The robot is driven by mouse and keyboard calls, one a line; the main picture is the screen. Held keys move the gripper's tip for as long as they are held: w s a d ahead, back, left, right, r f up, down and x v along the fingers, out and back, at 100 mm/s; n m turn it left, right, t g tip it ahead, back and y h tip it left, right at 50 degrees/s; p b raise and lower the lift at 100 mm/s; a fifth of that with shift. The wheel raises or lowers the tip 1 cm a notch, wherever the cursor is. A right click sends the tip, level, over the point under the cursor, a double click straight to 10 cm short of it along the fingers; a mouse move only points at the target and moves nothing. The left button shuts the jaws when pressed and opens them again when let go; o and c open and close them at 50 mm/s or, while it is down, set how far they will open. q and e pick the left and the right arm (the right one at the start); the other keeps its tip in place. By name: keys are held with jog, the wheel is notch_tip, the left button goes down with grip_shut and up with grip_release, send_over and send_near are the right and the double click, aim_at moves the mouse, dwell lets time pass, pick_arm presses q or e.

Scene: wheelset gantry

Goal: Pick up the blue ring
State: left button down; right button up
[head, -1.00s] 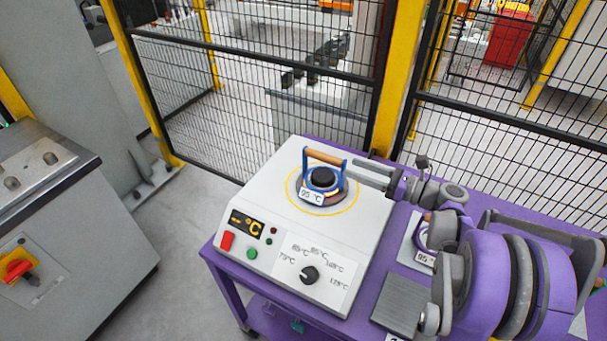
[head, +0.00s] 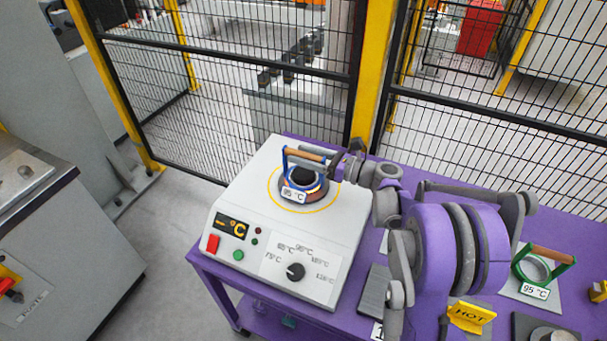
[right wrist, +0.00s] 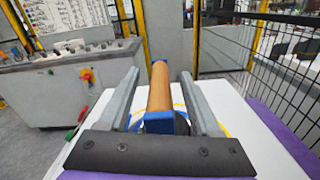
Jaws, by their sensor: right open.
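The blue ring (head: 286,163) sits on the white heater (head: 238,203), inside a yellow circle. It has a blue bracket, a wooden handle (head: 300,153) on top and a white tag reading 95 °C. My right gripper (head: 318,157) reaches the handle from the right. In the right wrist view, the open fingers (right wrist: 161,92) stand on either side of the wooden handle (right wrist: 160,86), with gaps visible. Much of the ring is hidden behind the handle and the gripper mount there. My left gripper is not in view.
A green ring (head: 523,270) with a wooden handle and 95 °C tag stands on the purple table (head: 590,195) at right. A yellow HOT sign (head: 470,316) stands nearer. Mesh fencing (head: 230,100) runs behind the table. A grey cabinet (head: 75,260) stands left.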

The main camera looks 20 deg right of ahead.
grip_shut()
dwell(1.3)
